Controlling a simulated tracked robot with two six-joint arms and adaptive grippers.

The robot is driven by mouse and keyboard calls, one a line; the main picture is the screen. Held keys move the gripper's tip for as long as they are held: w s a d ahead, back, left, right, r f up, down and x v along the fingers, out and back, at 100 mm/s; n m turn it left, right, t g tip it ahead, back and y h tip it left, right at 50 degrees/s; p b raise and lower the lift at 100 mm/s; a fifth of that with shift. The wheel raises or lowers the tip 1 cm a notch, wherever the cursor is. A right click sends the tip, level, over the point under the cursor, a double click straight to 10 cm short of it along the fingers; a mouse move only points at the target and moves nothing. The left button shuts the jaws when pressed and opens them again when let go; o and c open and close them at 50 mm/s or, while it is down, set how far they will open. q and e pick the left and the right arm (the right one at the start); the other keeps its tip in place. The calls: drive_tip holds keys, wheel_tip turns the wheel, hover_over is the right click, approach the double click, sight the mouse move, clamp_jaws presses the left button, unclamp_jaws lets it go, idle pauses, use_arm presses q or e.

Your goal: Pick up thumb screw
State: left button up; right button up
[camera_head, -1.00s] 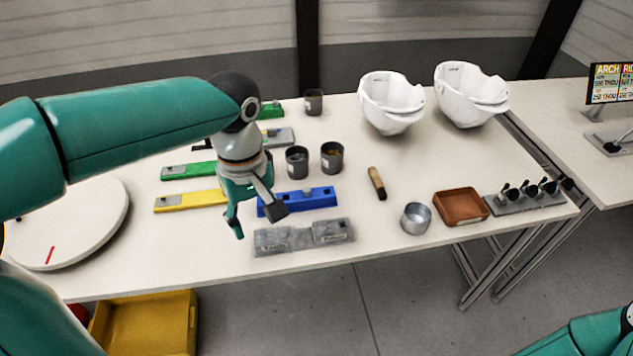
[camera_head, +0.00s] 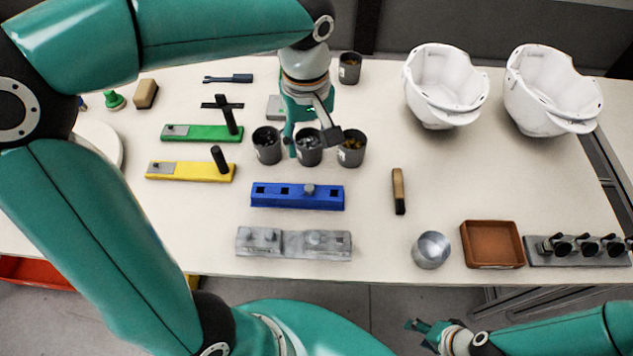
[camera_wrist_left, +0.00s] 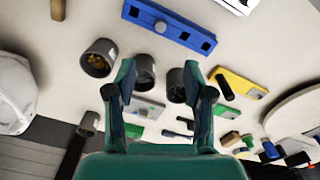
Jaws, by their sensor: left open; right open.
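No thumb screw can be made out for certain. Three dark cups stand in a row: a left cup (camera_head: 266,153), a middle cup (camera_head: 309,161) with small greyish parts, and a right cup (camera_head: 352,160) with small golden-brown parts. My left gripper (camera_head: 312,142) is open, pointing down over the middle cup and hiding part of it. In the left wrist view the open fingers (camera_wrist_left: 160,82) have nothing between them but the middle cup (camera_wrist_left: 145,77) beyond. I cannot tell its height above the rim. My right gripper (camera_head: 418,332) is open and empty at the table's front side.
A blue block (camera_head: 297,202) and grey fixture (camera_head: 285,249) lie in front of the cups. A yellow block (camera_head: 190,177) and green block (camera_head: 187,138) lie left. White helmet shells (camera_head: 440,98), a brown tray (camera_head: 472,258) and metal bowl (camera_head: 432,250) are right.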

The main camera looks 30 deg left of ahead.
use_arm(q)
hover_over(310, 187)
wheel_tip(310, 187, down, 10)
drive_tip(key=shift+s+d+r, duration=0.1)
drive_tip(key=shift+r, duration=0.05)
drive_tip(key=shift+f, duration=2.65)
drive_tip(key=shift+c, duration=0.4)
clamp_jaws()
